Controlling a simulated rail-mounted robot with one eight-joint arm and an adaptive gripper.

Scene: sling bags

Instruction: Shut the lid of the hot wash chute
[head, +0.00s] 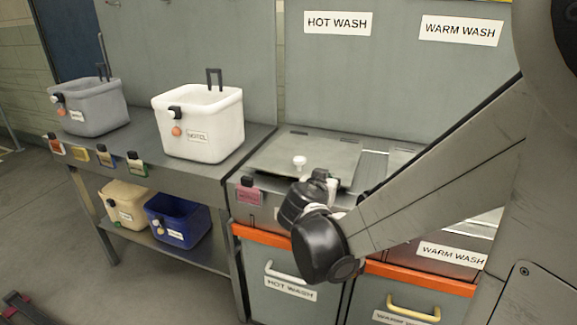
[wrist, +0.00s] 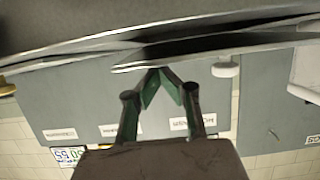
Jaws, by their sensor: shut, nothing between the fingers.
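The hot wash chute lid (head: 325,150) is a grey plate with a white knob (head: 299,162), on the counter below the HOT WASH sign (head: 337,22).
A white bin (head: 198,130) and a grey bin (head: 92,108) stand on the left counter. A cream bin (head: 127,203) and a blue bin (head: 177,221) sit on the shelf below. A warm wash chute adjoins on the right. The wall panel (head: 390,75) rises behind.

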